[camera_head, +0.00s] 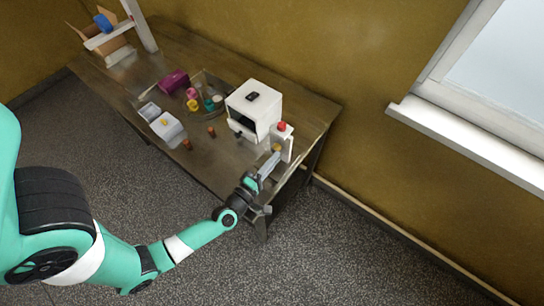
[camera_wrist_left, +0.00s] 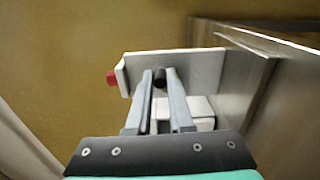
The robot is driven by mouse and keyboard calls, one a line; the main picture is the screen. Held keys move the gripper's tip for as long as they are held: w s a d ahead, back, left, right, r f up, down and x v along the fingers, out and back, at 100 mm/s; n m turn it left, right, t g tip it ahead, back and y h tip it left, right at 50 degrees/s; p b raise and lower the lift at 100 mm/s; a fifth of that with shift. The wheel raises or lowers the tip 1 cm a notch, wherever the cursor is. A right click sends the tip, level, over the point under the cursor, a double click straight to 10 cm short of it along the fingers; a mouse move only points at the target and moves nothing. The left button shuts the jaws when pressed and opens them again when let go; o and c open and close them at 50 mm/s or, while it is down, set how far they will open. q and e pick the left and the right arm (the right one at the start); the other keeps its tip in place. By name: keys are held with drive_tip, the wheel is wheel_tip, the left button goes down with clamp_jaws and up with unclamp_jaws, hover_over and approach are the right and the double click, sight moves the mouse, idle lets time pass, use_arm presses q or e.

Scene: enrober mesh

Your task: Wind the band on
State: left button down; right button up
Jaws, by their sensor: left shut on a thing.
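A white box-shaped machine (camera_head: 253,110) with a dark front opening stands near the right end of the table. Beside it, at the table's right end, is a white upright plate (camera_head: 286,148) with a red button (camera_head: 282,126) on top. My left gripper (camera_head: 270,161) reaches up to this plate from the front. In the left wrist view its fingers (camera_wrist_left: 161,75) are closed around a short dark knob (camera_wrist_left: 160,80) in front of the white plate (camera_wrist_left: 198,68). The red button (camera_wrist_left: 111,78) shows left of it. I cannot make out the band itself. My right gripper is out of view.
The table (camera_head: 205,150) also bears a purple box (camera_head: 174,81), a white tray (camera_head: 166,126), small coloured jars (camera_head: 192,99) and small brown pieces (camera_head: 187,144). A cardboard box (camera_head: 108,45) stands at the far left end. The floor in front is clear.

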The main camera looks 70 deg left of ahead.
use_arm(q)
drive_tip(key=m, duration=0.1)
drive_tip(key=m+p, duration=0.1)
drive_tip(key=m, duration=0.1)
drive_tip(key=shift+w+d+f+m, duration=0.1)
drive_tip(key=shift+d+f+m, duration=0.05)
drive_tip(key=shift+f+m, duration=0.2)
drive_tip(key=shift+f+m+p, duration=0.2)
drive_tip(key=shift+f+m, duration=0.1)
drive_tip(key=shift+m, duration=0.65)
drive_tip(key=shift+f+m+p, duration=0.15)
drive_tip(key=shift+f+m, duration=0.1)
drive_tip(key=shift+m, duration=0.65)
drive_tip(key=c, duration=0.8)
unclamp_jaws()
drive_tip(key=p+v, duration=0.2)
drive_tip(key=v, duration=0.8)
drive_tip(key=shift+d, duration=0.25)
drive_tip(key=shift+s+d, duration=0.15)
drive_tip(key=shift+s, duration=0.55)
